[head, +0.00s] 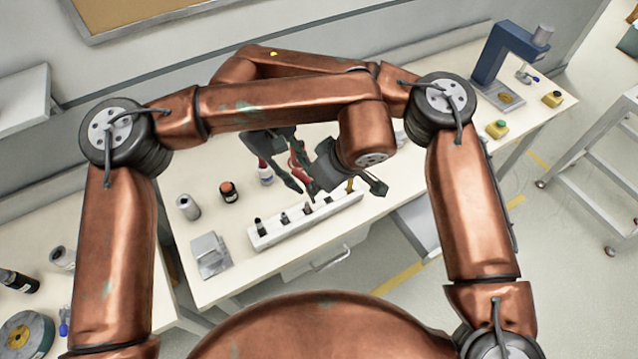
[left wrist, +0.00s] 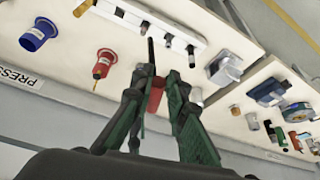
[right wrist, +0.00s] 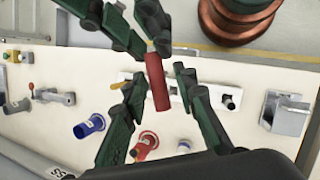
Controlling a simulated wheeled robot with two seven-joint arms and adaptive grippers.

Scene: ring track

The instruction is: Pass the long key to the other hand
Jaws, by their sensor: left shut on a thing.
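The long key (right wrist: 157,85) has a thick red handle and a thin shaft; its handle also shows in the left wrist view (left wrist: 155,97). My left gripper (right wrist: 147,42) is shut on the key at its shaft end, at the top of the right wrist view. The red handle sticks out from it toward my right gripper. My right gripper (right wrist: 160,78) is open, with one finger on each side of the handle and gaps visible. In the head view my right gripper (head: 297,172) hangs above the bench behind the rack; the arms partly hide the key.
A white rack (head: 275,237) with several upright pieces stands on the bench below the grippers. A blue press (head: 505,52) stands at the far right.

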